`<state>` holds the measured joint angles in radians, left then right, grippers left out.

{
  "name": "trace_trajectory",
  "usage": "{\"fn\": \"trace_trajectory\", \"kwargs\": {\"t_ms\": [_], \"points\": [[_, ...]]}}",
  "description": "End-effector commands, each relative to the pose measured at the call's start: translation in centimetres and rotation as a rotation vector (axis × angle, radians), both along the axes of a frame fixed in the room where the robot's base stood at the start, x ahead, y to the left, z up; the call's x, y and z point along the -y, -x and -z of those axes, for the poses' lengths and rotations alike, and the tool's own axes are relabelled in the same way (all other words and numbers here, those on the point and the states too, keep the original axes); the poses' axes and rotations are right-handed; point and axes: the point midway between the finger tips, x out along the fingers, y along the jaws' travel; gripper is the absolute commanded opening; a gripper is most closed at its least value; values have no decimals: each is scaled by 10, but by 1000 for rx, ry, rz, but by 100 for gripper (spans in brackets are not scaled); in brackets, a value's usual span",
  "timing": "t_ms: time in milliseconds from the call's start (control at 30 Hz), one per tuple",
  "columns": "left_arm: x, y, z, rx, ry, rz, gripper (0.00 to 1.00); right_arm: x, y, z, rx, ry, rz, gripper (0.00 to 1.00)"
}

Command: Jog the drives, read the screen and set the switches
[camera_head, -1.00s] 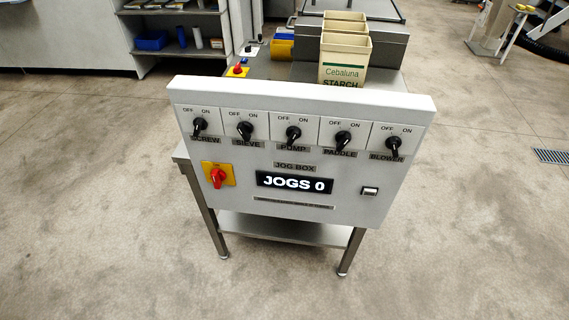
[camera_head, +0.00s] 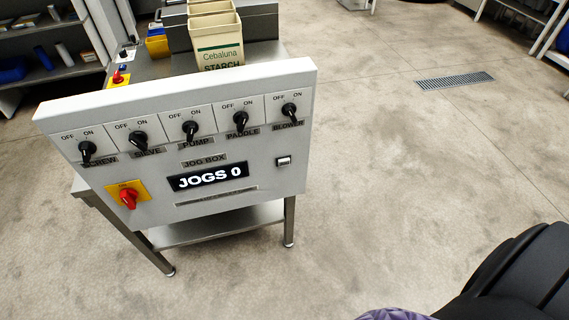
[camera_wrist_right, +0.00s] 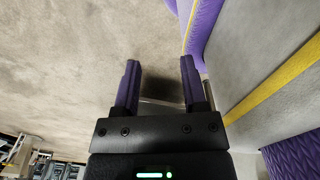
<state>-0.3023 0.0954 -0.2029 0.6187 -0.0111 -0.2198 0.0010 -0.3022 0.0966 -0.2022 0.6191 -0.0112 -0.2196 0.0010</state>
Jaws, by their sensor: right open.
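The jog box (camera_head: 180,140) is a white panel on a steel stand at the left of the head view. Its screen (camera_head: 207,177) reads JOGS 0. A row of black rotary switches runs along the top: SCREW (camera_head: 87,151), SIEVE (camera_head: 138,140), PUMP (camera_head: 190,130), PADDLE (camera_head: 241,120) and BLOWER (camera_head: 289,110). Each has OFF and ON marks; I cannot surely tell their settings. A red knob (camera_head: 129,199) sits on a yellow plate at lower left, and a small push button (camera_head: 283,161) at right. My right gripper (camera_wrist_right: 160,82) is open and empty, away from the panel. My left gripper is not in view.
Open cream starch boxes (camera_head: 217,42) stand on the steel table behind the panel. A red button on a yellow base (camera_head: 119,78) is behind its left end. Shelving (camera_head: 60,72) is at the far left.

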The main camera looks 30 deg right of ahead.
Motion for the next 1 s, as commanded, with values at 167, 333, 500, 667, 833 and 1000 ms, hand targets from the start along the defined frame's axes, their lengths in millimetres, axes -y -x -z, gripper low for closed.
{"fn": "trace_trajectory", "kwargs": {"t_ms": [167, 333, 500, 667, 833, 1000], "points": [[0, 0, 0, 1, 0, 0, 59, 0, 0, 0, 0, 0, 0, 42], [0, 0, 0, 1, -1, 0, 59, 0, 0, 0, 0, 0, 0, 6], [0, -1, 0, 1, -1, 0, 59, 0, 0, 0, 0, 0, 0, 0], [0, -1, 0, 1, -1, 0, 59, 0, 0, 0, 0, -1, 0, 0], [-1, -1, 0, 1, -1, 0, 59, 0, 0, 0, 0, -1, 0, 0], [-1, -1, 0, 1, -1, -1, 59, 0, 0, 0, 0, -1, 0, 0]]}}
